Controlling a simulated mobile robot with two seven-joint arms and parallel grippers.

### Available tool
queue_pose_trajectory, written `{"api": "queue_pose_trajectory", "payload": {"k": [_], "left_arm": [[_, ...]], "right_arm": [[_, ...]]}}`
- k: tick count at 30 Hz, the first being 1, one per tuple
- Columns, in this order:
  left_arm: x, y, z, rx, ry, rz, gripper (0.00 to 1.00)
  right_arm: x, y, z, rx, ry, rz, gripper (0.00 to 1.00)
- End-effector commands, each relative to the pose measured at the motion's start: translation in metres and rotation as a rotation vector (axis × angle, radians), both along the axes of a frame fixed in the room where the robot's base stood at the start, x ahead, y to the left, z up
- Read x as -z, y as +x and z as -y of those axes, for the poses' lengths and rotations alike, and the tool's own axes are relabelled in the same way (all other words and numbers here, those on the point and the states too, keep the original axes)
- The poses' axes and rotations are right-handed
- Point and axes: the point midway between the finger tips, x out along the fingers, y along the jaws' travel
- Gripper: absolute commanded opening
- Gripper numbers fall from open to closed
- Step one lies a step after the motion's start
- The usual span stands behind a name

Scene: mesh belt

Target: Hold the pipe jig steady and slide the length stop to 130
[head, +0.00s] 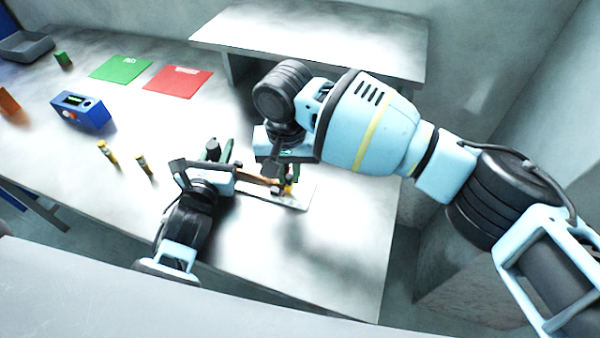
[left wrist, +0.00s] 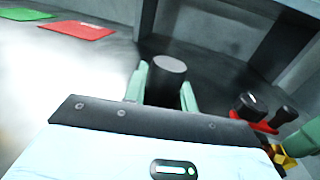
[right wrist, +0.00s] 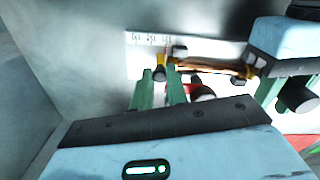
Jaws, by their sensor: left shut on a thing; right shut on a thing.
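The pipe jig has a pale plate (head: 296,199) on the table, with small printed marks along its edge in the right wrist view (right wrist: 150,40). My left gripper (head: 220,150) is shut on the jig's upright dark cylinder, whose round top shows between the fingers in the left wrist view (left wrist: 168,68). My right gripper (head: 286,176) is shut at the yellow length stop (head: 289,189); the stop also shows past its fingertips in the right wrist view (right wrist: 161,62). The stop's exact reading is too small to tell.
A red mat (head: 178,81) and a green mat (head: 120,69) lie at the back. A blue device (head: 82,112) and two small yellow cylinders (head: 107,152) stand left of my left gripper. A grey bin (head: 25,46) is at the far left. The table's right front is clear.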

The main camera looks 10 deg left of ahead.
Motion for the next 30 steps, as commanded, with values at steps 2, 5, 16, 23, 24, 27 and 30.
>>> {"api": "queue_pose_trajectory", "payload": {"k": [2, 5, 16, 23, 24, 27, 30], "left_arm": [[0.0, 0.0, 0.001, 0.002, -0.001, 0.0, 0.0], [0.0, 0.0, 0.002, 0.003, -0.002, 0.0, 0.0], [0.0, 0.0, 0.003, 0.005, -0.003, 0.001, 0.0], [0.0, 0.0, 0.001, 0.003, -0.003, 0.0, 0.0], [0.0, 0.0, 0.001, 0.002, -0.003, 0.0, 0.0], [0.0, 0.0, 0.001, 0.002, -0.003, 0.0, 0.0], [0.0, 0.0, 0.001, 0.001, -0.003, 0.0, 0.0]], "right_arm": [[-0.001, 0.0, -0.004, 0.0, 0.003, -0.001, 0.0], [-0.001, 0.0, -0.005, -0.001, 0.004, 0.0, 0.0], [-0.001, -0.001, -0.005, -0.003, 0.006, 0.0, 0.37], [0.0, 0.0, -0.004, -0.001, 0.003, -0.001, 0.37], [-0.001, 0.0, -0.004, -0.001, 0.002, 0.0, 0.37], [-0.007, 0.0, -0.004, -0.001, 0.003, -0.001, 0.37], [-0.02, 0.0, -0.004, -0.002, 0.003, 0.001, 0.37]]}}
